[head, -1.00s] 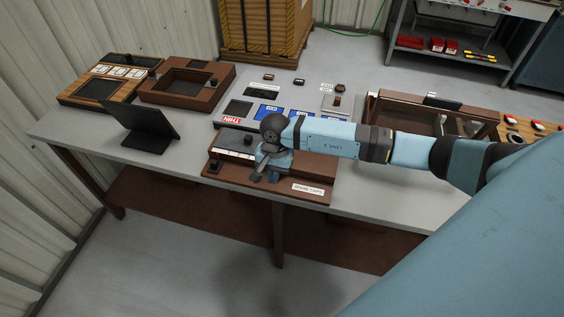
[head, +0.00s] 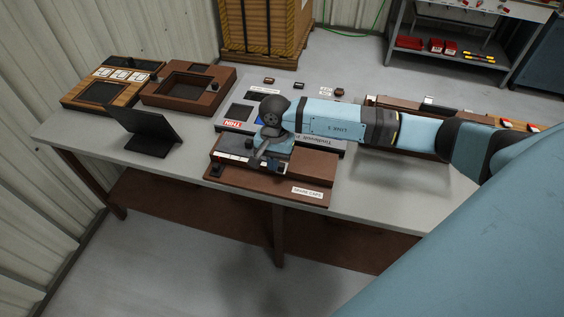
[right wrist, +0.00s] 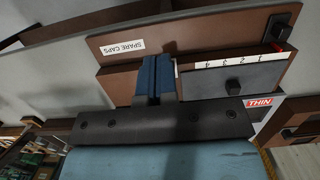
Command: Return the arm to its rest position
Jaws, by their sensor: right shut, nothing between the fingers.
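My right arm reaches in from the right in the head view. Its right gripper (head: 270,166) hangs above the brown spare caps box (head: 263,190) at the table's front edge, apart from any grasped thing. In the right wrist view the gripper's blue fingers (right wrist: 155,78) are together and empty, over the brown box labelled "SPARE CAPS" (right wrist: 125,47). My left gripper is not in view.
The grey table (head: 75,125) carries a black tilted stand (head: 148,128), a brown framed tray (head: 150,94) and a wooden board (head: 80,100) at left. A "THIN" panel (head: 233,124) lies behind the gripper. A wooden crate (head: 262,52) and a shelf (head: 440,60) stand behind the table.

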